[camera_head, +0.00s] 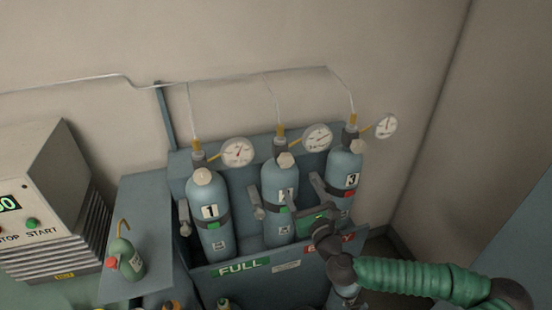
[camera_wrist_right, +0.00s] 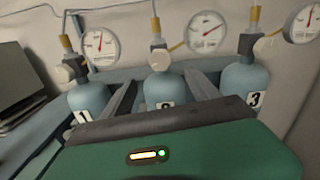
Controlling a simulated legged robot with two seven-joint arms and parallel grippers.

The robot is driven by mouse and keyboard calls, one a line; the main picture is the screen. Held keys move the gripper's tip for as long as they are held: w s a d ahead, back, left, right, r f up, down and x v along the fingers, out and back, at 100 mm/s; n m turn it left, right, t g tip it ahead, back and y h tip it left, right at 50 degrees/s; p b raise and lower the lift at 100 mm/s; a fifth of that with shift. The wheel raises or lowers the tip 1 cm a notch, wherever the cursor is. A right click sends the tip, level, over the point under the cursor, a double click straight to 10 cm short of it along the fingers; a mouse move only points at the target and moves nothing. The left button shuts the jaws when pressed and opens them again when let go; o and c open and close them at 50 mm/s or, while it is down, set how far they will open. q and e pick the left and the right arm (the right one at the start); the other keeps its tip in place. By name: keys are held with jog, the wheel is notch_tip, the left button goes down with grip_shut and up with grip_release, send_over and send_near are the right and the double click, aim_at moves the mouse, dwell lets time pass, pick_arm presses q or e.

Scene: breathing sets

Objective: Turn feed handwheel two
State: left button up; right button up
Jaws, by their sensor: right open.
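Cylinder two (camera_head: 279,219) is a blue-grey bottle in the middle of a row of three, with its label partly hidden by my right gripper. Its pale feed handwheel (camera_head: 286,160) is at the top front, below a gauge. My right gripper (camera_head: 288,192) is open in front of cylinder two, below the handwheel and apart from it. In the right wrist view, the two grey fingers (camera_wrist_right: 160,80) point towards cylinder two, one on each side, with handwheel two (camera_wrist_right: 159,60) just beyond and between them. Nothing is held. My left gripper is out of view.
Cylinder one (camera_head: 209,215) and cylinder three (camera_head: 344,172) stand on either side, with their own handwheels and gauges. A rack front panel carries a FULL sign (camera_head: 240,267). A small green bottle (camera_head: 126,258) and a control box (camera_head: 45,205) are at left.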

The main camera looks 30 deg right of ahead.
jog(key=p, duration=0.2)
send_near(288, 163)
jog(key=w, duration=0.1)
jog(key=p+x, duration=0.2)
jog(key=x, duration=0.8)
jog(key=shift+d+p, duration=0.15)
jog(key=shift+p, duration=0.2)
jog(key=shift+w, duration=0.25)
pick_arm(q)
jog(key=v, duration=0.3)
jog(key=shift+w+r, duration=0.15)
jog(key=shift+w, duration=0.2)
pick_arm(e)
jog(key=shift+a, duration=0.2)
jog(key=shift+c, duration=1)
jog(key=shift+d+f, duration=0.1)
jog(key=c, duration=1.2)
